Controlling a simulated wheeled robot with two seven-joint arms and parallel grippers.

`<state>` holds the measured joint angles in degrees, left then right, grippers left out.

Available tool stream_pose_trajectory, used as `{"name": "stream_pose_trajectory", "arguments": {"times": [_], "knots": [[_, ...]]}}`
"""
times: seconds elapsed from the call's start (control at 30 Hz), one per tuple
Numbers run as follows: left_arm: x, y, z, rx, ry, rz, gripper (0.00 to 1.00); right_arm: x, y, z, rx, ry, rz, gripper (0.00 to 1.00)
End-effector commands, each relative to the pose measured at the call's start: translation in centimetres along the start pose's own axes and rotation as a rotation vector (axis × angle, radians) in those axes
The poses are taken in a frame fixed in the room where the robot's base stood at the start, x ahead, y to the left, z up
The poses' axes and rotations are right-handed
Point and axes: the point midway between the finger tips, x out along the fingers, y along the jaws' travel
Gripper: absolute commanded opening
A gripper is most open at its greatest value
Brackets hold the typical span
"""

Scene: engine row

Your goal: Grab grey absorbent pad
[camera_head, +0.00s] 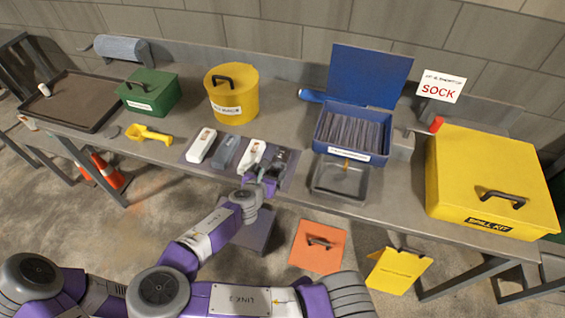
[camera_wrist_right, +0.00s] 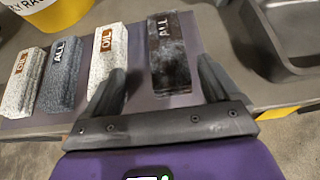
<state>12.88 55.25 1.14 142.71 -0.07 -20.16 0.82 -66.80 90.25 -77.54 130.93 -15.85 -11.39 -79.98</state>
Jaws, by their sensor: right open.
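A grey absorbent pad (camera_head: 225,152) marked ALL lies on a dark mat (camera_head: 188,157) between two white pads; it also shows in the right wrist view (camera_wrist_right: 60,76). At the mat's right end lies a darker, stained-looking grey pad (camera_head: 281,158), also marked ALL in the wrist view (camera_wrist_right: 168,55). The white pads (camera_head: 201,145) (camera_head: 251,155) are marked OIL. My right gripper (camera_head: 266,177) is open and empty at the near side of the dark pad. In the wrist view its fingers (camera_wrist_right: 162,75) point toward that pad, one on either side of its line. My left gripper is out of view.
A grey metal tray (camera_head: 340,192) sits right of the mat, below a blue box (camera_head: 352,138) of dark sheets. A yellow bucket (camera_head: 231,108) stands behind the pads, and a yellow scoop (camera_head: 148,134) lies left. A large yellow box (camera_head: 490,190) fills the right end.

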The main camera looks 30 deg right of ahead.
Motion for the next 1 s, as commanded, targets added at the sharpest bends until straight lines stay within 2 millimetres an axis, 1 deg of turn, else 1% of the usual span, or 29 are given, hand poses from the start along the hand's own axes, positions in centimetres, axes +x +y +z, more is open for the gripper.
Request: {"name": "stream_pose_trajectory", "arguments": {"times": [0.07,0.17,0.37,0.5,0.63,0.73,0.93,0.97,1.0], "knots": [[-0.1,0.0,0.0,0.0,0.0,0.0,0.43,0.0,-0.4,0.0,-0.015,-0.014,-0.004,0.89],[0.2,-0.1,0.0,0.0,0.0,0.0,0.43,0.8,-0.6,-0.1,-0.021,-0.017,-0.007,0.89],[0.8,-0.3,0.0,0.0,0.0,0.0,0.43,3.1,-0.8,-0.1,-0.017,-0.016,-0.008,0.89],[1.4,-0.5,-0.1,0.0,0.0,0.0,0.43,5.3,-1.1,0.0,-0.016,-0.015,-0.009,0.89],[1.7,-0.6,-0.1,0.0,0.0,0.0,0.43,6.9,-1.0,0.1,-0.019,-0.015,-0.006,0.89],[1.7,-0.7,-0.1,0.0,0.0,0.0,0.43,7.4,-0.9,0.1,-0.019,-0.015,-0.005,0.89],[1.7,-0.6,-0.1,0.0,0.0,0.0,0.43,7.4,-0.9,0.2,-0.019,-0.016,-0.005,0.89],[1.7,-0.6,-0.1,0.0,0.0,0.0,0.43,7.4,-0.9,0.2,-0.019,-0.016,-0.005,0.88],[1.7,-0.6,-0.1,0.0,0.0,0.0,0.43,7.4,-0.9,0.2,-0.019,-0.016,-0.005,0.82]]}}
